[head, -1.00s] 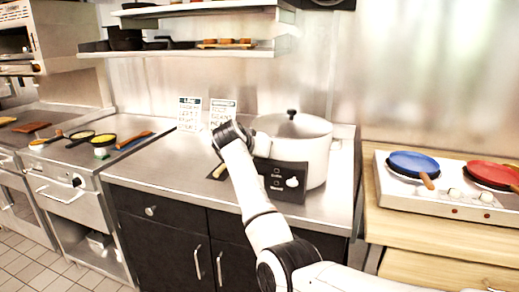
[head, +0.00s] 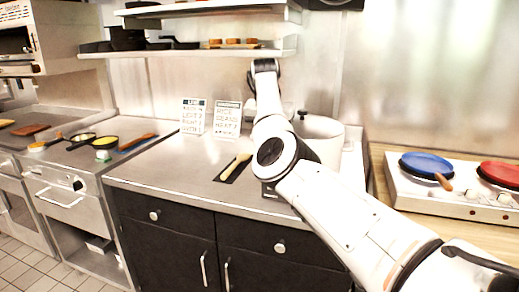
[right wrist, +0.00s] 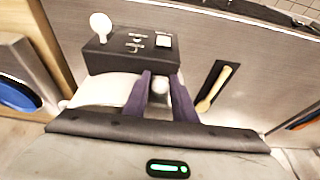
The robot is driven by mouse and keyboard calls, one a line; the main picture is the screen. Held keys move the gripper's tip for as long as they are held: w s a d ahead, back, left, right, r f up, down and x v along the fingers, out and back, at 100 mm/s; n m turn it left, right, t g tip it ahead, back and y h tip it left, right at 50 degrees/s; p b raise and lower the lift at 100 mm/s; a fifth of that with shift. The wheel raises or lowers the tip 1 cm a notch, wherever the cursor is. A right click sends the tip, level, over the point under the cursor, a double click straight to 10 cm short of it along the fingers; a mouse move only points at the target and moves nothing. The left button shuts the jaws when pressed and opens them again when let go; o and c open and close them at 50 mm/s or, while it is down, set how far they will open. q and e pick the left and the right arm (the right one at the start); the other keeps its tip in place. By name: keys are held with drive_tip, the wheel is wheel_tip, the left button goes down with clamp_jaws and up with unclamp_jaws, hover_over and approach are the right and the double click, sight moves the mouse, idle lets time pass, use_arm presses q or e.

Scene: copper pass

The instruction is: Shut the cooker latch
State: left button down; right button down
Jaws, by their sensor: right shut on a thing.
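The white cooker (head: 322,140) stands on the steel counter, partly hidden behind my right arm in the head view. Its black lid knob (head: 302,114) shows on top. In the right wrist view, its black front panel (right wrist: 128,50) with a white knob is near the top, and its pale body (right wrist: 105,90) is left of the fingers. My right gripper (right wrist: 160,95) is shut on a small pale piece (right wrist: 160,87) beside the cooker, seemingly the latch. The fingers cover most of it, so its position is unclear. My left gripper is not in view.
A wooden spoon (head: 238,165) lies on a dark mat left of the cooker. Two cards (head: 193,116) stand behind it against the wall. At right, a hob (head: 455,201) holds a blue pan (head: 426,164) and a red pan (head: 500,174). A shelf (head: 190,53) hangs above.

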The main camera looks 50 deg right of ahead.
drive_tip(key=shift+w+r, duration=0.15)
drive_tip(key=c, duration=1.5)
unclamp_jaws()
drive_tip(key=shift+c, duration=0.2)
drive_tip(key=v, duration=1)
drive_tip(key=shift+b, duration=0.4)
drive_tip(key=shift+r, duration=0.1)
